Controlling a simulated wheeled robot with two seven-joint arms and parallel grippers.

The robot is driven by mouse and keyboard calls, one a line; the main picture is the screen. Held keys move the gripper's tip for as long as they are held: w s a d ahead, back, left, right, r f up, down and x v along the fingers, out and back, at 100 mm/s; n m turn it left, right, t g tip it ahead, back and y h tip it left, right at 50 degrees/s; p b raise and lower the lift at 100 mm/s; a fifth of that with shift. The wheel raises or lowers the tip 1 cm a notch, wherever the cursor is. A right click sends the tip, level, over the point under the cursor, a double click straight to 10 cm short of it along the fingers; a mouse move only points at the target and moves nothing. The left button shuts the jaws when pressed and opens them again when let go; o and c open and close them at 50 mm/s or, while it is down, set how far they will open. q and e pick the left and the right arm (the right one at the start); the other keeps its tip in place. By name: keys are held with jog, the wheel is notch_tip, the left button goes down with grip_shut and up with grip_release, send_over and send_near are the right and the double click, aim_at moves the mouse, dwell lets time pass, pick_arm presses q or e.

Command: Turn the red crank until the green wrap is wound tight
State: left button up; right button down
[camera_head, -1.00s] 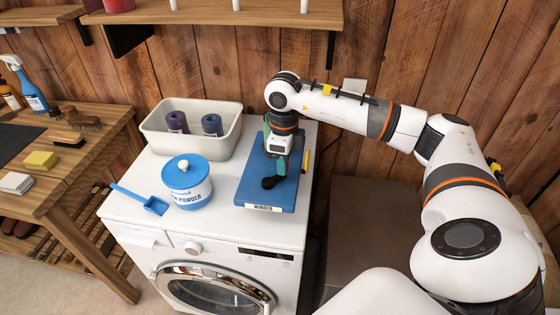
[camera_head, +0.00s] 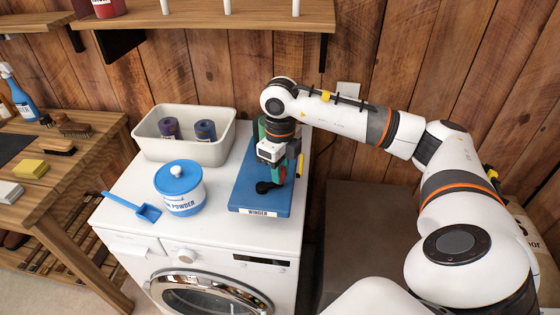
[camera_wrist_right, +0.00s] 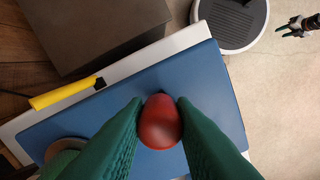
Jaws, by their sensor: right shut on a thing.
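The winder is a blue board (camera_head: 250,190) labelled WINDER, lying on the white washing machine. My right gripper (camera_head: 283,177) is over its right part, pointing down. In the right wrist view its green fingers are shut on the red crank knob (camera_wrist_right: 159,122), one finger on each side. The green wrap (camera_head: 260,128) shows only as a strip behind my right wrist, so how tightly it is wound cannot be seen. A round end of a roll (camera_wrist_right: 62,150) is partly hidden by a finger. A small dark gripper, seemingly my left one (camera_wrist_right: 298,27), shows at the upper right there.
A blue-lidded powder tub (camera_head: 180,190) and a blue scoop (camera_head: 148,212) stand left of the board. A cream bin (camera_head: 185,155) behind holds two rolls. A yellow bar (camera_wrist_right: 65,93) lies along the board's edge. A wooden shelf (camera_head: 270,15) hangs above.

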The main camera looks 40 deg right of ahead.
jog(key=c, duration=1.2)
grip_release()
jog(key=shift+r, duration=0.1)
notch_tip(320, 180, up, 9)
jog(key=shift+f+b, duration=0.1)
jog(key=shift+b, duration=0.7)
jog(key=shift+r+p, duration=0.45)
jog(key=shift+r, duration=1.15)
